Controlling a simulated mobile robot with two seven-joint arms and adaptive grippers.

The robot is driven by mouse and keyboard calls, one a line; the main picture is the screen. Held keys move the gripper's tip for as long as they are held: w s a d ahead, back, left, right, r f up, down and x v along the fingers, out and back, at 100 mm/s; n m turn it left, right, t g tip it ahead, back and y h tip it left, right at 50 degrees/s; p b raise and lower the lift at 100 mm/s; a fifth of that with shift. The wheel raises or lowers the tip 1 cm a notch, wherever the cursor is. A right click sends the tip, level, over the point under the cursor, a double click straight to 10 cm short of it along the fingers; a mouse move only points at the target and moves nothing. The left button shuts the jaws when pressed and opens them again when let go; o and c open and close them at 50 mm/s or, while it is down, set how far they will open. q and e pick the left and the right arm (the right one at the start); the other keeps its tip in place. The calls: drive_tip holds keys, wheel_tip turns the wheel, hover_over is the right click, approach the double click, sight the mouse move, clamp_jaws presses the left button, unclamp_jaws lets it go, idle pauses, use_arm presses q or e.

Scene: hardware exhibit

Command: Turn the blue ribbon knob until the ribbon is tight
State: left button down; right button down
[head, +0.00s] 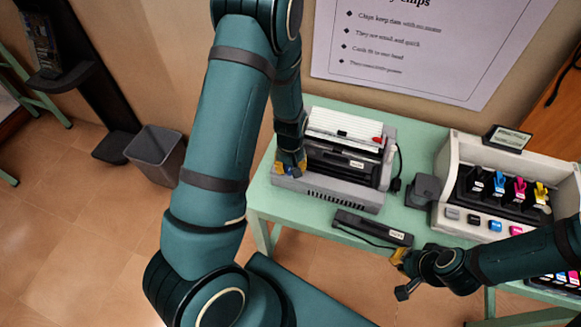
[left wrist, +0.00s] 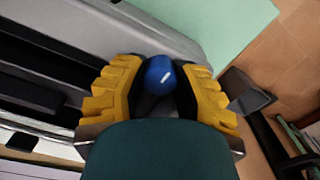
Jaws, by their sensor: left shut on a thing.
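The blue ribbon knob (left wrist: 159,75), with a white mark on it, is on the side of the grey printer (head: 330,197). My left gripper (head: 290,168) is at the printer's left side, and its yellow fingers are on either side of the knob in the left wrist view (left wrist: 160,88), shut on it. The printer's lid is up, and a black ribbon cartridge (head: 330,162) sits inside; I cannot tell how tight the ribbon is. My right gripper (head: 401,275) is open and empty at the table's front edge.
A black cartridge with a cable (head: 372,228) lies on the green table (head: 335,250) in front of the printer. An inkjet printer (head: 450,160) with coloured tanks stands at the right. A grey bin (head: 155,152) is on the floor.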

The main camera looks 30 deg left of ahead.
sight(290, 168)
use_arm(q)
drive_tip(key=shift+m, duration=0.7)
drive_tip(key=c, duration=0.6)
unclamp_jaws()
drive_tip(key=shift+r, duration=0.1)
wheel_tip(290, 168, up, 12)
drive_tip(key=shift+f, duration=0.1)
drive_tip(key=shift+s, duration=0.15)
